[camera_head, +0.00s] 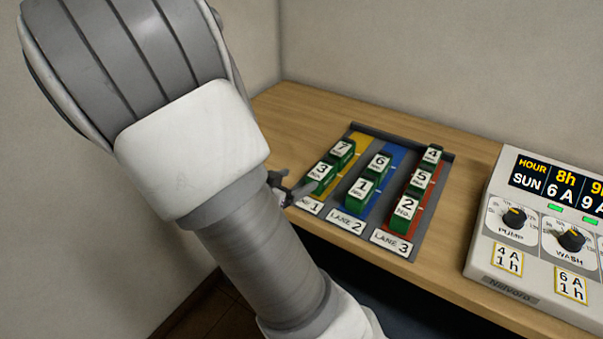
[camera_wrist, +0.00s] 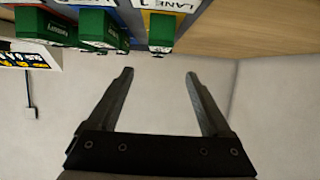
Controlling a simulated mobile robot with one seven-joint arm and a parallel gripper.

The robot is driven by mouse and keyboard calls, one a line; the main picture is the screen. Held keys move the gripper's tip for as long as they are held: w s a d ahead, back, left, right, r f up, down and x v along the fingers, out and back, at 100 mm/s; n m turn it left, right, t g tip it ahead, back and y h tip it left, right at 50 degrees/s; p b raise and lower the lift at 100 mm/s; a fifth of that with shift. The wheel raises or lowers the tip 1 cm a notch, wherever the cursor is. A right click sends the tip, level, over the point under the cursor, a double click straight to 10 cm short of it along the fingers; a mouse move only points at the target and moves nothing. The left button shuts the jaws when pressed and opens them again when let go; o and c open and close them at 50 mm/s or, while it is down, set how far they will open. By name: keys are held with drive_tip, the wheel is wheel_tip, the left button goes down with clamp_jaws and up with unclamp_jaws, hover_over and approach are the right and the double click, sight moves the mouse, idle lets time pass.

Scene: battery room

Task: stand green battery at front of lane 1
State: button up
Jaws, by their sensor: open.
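Green batteries with numbered white tops stand in a three-lane tray (camera_head: 434,222). In yellow lane 1 (camera_head: 358,139), battery 7 (camera_head: 342,152) is behind battery 3 (camera_head: 321,178). Blue lane 2 (camera_head: 393,158) holds battery 6 (camera_head: 377,166) and battery 1 (camera_head: 360,193). Red lane 3 (camera_head: 432,190) holds batteries 4 (camera_head: 431,156), 5 (camera_head: 420,181) and 2 (camera_head: 404,212). My gripper (camera_head: 287,186) is left of battery 3, partly hidden by my arm. In the wrist view my gripper (camera_wrist: 159,73) is open and empty, with a green battery (camera_wrist: 161,35) beyond the fingertips.
The tray lies on a wooden bench (camera_head: 310,105) against the walls. Lane 1's label (camera_head: 309,205) is partly covered by my arm. A grey control panel (camera_head: 520,265) with knobs stands at the right. Bare bench lies behind the tray.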

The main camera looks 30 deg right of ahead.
drive_tip(key=w+a+r+n+t+y, duration=0.1)
drive_tip(key=w+a+n+t+y, duration=0.15)
drive_tip(key=a+y, duration=0.2)
drive_tip(key=w+a+r+n+t+y, duration=0.1)
drive_tip(key=w+a+r+y, duration=0.1)
drive_tip(key=w+a+y, duration=0.3)
drive_tip(key=s+a+r+n+y, duration=0.5)
drive_tip(key=a+r, duration=0.1)
drive_tip(key=a, duration=0.3)
drive_tip(key=s+r+n+g+h, duration=0.1)
drive_tip(key=s+r+n, duration=0.1)
drive_tip(key=s, duration=0.7)
drive_tip(key=s+d+r+n+g+h, duration=0.1)
drive_tip(key=s+r+n+g, duration=0.1)
drive_tip(key=s, duration=0.7)
drive_tip(key=shift+d+r+n, duration=0.25)
drive_tip(key=shift+n, duration=0.3)
wheel_tip(320, 180, up, 6)
drive_tip(key=p, duration=0.6)
